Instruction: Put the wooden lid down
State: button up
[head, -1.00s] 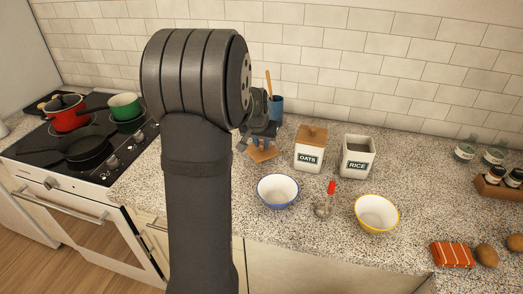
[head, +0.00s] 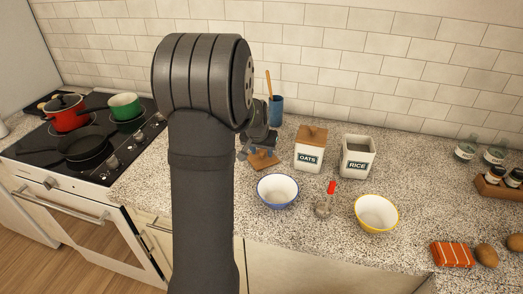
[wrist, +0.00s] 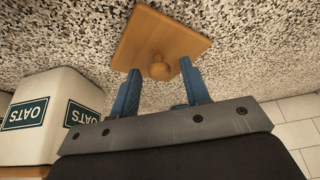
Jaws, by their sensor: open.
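The wooden lid (head: 264,160) is a square brown board with a round knob. In the head view it appears to lie on the speckled counter, left of the oats canister. In the wrist view the lid (wrist: 155,38) is seen from its knob side against the counter. My gripper (wrist: 160,72) is open, its two blue fingers on either side of the knob, with visible gaps between fingers and knob. In the head view my gripper (head: 254,147) is just above and behind the lid, partly hidden by my arm.
The oats canister (head: 310,150) has its own wooden lid; the rice canister (head: 357,156) is open-topped. A blue utensil cup (head: 276,110) stands behind the lid. A blue-rimmed bowl (head: 278,190), a red-handled utensil (head: 327,198) and a yellow-rimmed bowl (head: 376,213) are in front.

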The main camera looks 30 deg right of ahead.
aim_at(261, 153)
jog(key=v, duration=1.2)
jog(key=shift+r, duration=0.15)
jog(key=x, duration=1.2)
jog(key=shift+r, duration=1.65)
